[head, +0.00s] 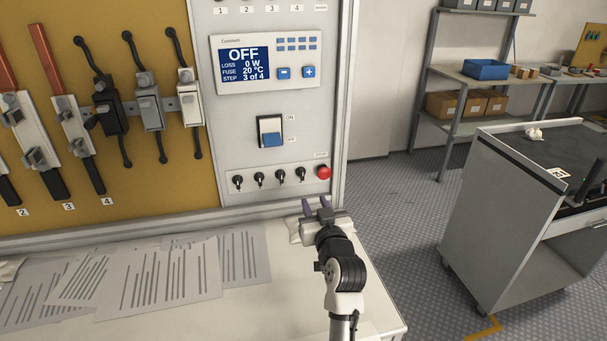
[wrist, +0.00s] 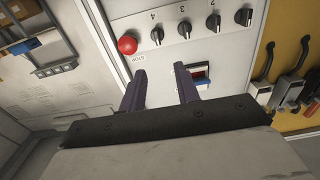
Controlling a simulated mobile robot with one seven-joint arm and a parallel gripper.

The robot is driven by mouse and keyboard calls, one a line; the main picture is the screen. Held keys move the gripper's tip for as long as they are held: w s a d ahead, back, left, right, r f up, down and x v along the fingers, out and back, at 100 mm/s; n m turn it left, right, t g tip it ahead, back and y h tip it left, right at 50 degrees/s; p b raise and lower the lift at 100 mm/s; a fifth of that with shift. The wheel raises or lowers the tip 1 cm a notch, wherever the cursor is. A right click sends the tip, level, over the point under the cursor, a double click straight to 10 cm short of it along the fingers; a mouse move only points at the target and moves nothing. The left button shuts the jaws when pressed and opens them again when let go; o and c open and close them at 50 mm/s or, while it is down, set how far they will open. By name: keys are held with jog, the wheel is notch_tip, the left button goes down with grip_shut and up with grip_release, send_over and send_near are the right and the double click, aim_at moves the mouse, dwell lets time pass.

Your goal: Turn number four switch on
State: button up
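The number four switch (head: 300,174) is a small black rotary knob, the right-most in a row of knobs and just left of the red stop button. In the upside-down wrist view, the number four switch (wrist: 157,36) sits by its label 4, beside the red button. Its exact turn position is too small to tell. My gripper (head: 316,205) is open and empty, below the knob row and apart from the panel. In the wrist view, my gripper's (wrist: 160,85) two dark fingers are spread, with nothing between them and the knob beyond their tips.
The red stop button (head: 324,172) is close to the switch. Other black knobs (head: 260,180) stand to the left. A blue rocker switch (head: 271,139) and a display reading OFF (head: 245,60) are above. Papers (head: 160,280) lie on the white table (head: 290,300). A grey cabinet (head: 500,200) stands right.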

aim_at(303, 175)
jog(key=w+p, duration=0.1)
jog(key=w, duration=0.3)
jog(key=w+a+p, duration=0.1)
jog(key=w+p, duration=0.1)
jog(key=w, duration=0.2)
jog(key=w+p, duration=0.2)
jog(key=w, duration=0.2)
jog(key=shift+w+a, duration=0.2)
jog(key=shift+a, duration=0.15)
jog(key=shift+w+f, duration=0.1)
jog(key=shift+w, duration=0.5)
jog(key=c, duration=0.6)
jog(key=shift+a, duration=0.1)
jog(key=shift+c, duration=0.2)
